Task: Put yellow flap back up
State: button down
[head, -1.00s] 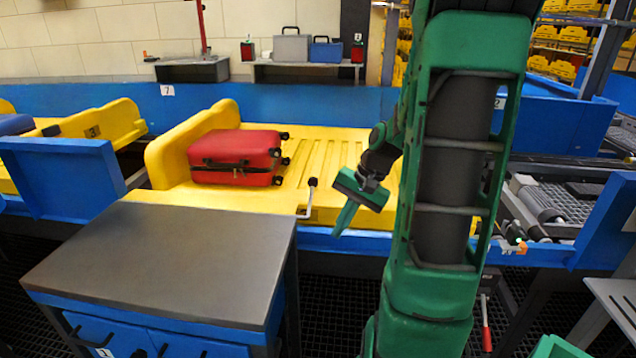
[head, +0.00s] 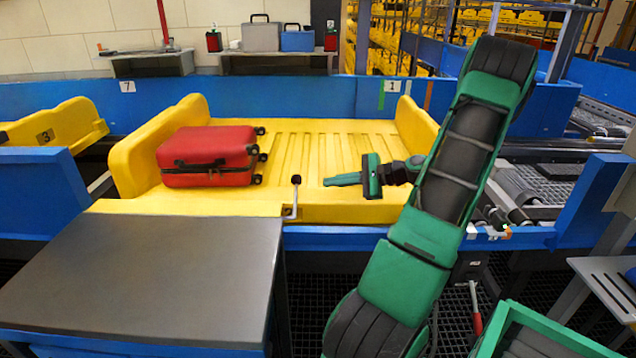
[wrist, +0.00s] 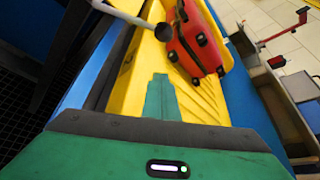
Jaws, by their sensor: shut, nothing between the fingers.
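The yellow tray (head: 330,145) lies on the blue conveyor, with raised walls at its left and right ends. A flat yellow flap (head: 190,207) runs along its front left edge, beside the grey-topped cabinet; it appears folded down. A lever with a black knob (head: 296,180) stands at the flap's right end. It also shows in the wrist view (wrist: 163,32). My gripper (head: 330,181) is shut and empty, over the tray's front right, its fingers pointing left toward the lever with a gap between. The fingers (wrist: 160,85) also show in the wrist view.
A red suitcase (head: 208,155) lies in the tray's left part, behind the flap. The grey-topped cabinet (head: 140,280) stands in front at the left. A roller conveyor (head: 540,185) is at the right. The tray's middle is clear.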

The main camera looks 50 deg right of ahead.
jog(key=x, duration=0.8)
jog(key=shift+w+a+f, duration=0.15)
jog(key=shift+w+f, duration=0.05)
jog(key=shift+w, duration=0.15)
jog(key=shift+s+a+r, duration=0.3)
jog(key=shift+r, duration=0.2)
jog(key=shift+s+a+r, duration=0.25)
jog(key=shift+s+r, duration=0.05)
jog(key=shift+r, duration=0.2)
jog(key=shift+s+a+r, duration=0.2)
jog(key=shift+a+r, duration=0.25)
jog(key=shift+r, duration=0.1)
jog(key=shift+s+d+r, duration=0.1)
